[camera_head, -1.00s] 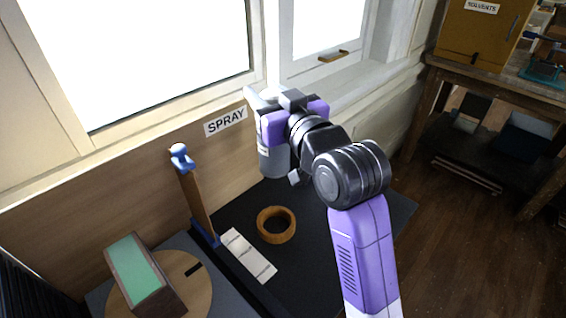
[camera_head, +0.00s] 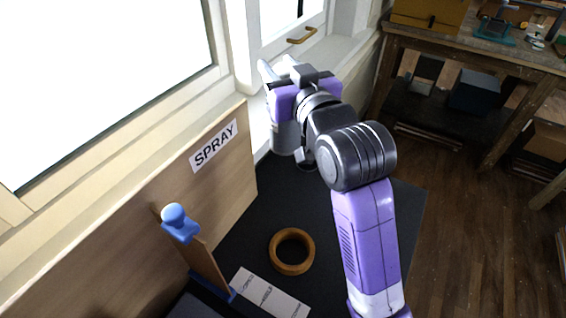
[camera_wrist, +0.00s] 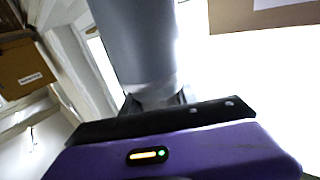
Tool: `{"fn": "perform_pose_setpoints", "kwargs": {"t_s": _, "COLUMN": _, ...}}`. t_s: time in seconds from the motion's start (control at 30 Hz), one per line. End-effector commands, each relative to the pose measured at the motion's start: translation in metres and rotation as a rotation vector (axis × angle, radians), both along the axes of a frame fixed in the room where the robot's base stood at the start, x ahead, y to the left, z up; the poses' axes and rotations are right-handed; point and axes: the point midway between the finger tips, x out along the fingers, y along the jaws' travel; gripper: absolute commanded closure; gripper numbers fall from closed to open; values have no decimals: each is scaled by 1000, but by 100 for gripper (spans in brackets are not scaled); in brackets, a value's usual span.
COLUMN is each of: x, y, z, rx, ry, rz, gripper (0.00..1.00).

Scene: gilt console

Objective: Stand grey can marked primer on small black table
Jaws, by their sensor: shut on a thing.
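My gripper (camera_head: 280,85) is shut on a grey can (camera_head: 285,139), which hangs below it, roughly upright, near the window sill. In the wrist view the can (camera_wrist: 140,40) is a plain grey cylinder close to the camera, with my purple gripper body below it. No primer marking is readable now. The can is above the far part of a black-topped surface (camera_head: 340,225); I cannot tell whether this is the small black table. The can appears apart from that surface, though my arm hides part of the gap.
A brown ring (camera_head: 292,251) and white printed strip (camera_head: 268,294) lie on the black surface. A blue-knobbed upright (camera_head: 200,255) stands near the wooden panel with a SPRAY sign (camera_head: 213,146). A wooden bench (camera_head: 460,55) is at upper right. Floor (camera_head: 470,235) is clear at right.

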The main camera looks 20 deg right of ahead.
Motion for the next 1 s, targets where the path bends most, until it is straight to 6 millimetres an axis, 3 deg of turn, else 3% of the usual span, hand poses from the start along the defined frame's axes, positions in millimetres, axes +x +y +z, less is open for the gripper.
{"fn": "perform_pose_setpoints", "kwargs": {"t_s": 0.1, "x": 0, "y": 0, "z": -31, "rx": 0, "ry": 6, "rz": 0, "gripper": 100}}
{"fn": "perform_pose_setpoints", "kwargs": {"t_s": 0.5, "x": 0, "y": 0, "z": -118, "rx": 0, "ry": 2, "rz": 0, "gripper": 100}}
{"fn": "perform_pose_setpoints", "kwargs": {"t_s": 0.77, "x": 0, "y": 0, "z": -140, "rx": 0, "ry": -2, "rz": 0, "gripper": 100}}
{"fn": "perform_pose_setpoints", "kwargs": {"t_s": 1.0, "x": 0, "y": 0, "z": -172, "rx": 0, "ry": -1, "rz": 0, "gripper": 100}}
